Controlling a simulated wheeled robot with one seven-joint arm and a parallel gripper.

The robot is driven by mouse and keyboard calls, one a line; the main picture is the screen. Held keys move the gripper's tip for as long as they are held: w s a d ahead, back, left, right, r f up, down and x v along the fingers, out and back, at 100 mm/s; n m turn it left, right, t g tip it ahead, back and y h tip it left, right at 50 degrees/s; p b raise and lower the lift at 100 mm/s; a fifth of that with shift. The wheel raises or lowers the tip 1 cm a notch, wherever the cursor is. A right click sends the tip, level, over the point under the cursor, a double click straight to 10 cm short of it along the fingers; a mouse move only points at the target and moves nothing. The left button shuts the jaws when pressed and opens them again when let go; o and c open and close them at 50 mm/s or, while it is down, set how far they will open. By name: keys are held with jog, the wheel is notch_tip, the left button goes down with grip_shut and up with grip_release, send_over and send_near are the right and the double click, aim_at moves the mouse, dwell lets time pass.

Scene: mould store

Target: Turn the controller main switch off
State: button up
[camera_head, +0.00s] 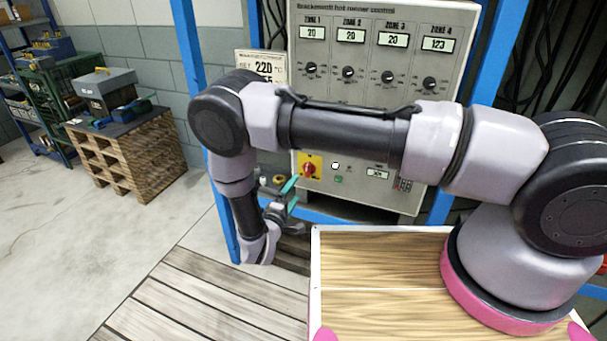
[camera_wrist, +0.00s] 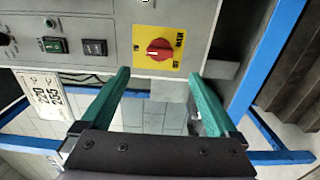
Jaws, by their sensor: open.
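The main switch is a red rotary knob (camera_head: 309,170) on a yellow plate, low at the left of the grey controller front (camera_head: 325,92). In the wrist view the red knob (camera_wrist: 159,48) is just past my fingertips, roughly centred between them. A pale mark shows toward the knob's left end there; the small lettering around it is hard to read. My gripper (camera_head: 291,193) is just below and left of the switch in the head view. In the wrist view my gripper (camera_wrist: 160,76) has its teal fingers wide apart, with nothing between them and no visible contact with the knob.
A green rocker (camera_wrist: 54,45) and a black rocker (camera_wrist: 95,47) sit beside the yellow plate. Blue frame posts (camera_head: 189,80) flank the controller. A pallet stack (camera_head: 130,150) with boxes stands at the left; floor between is clear.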

aim_at(307, 172)
jog(key=x, duration=1)
jog(key=shift+w+d, duration=0.15)
jog(key=shift+w, duration=0.15)
jog(key=c, duration=1.4)
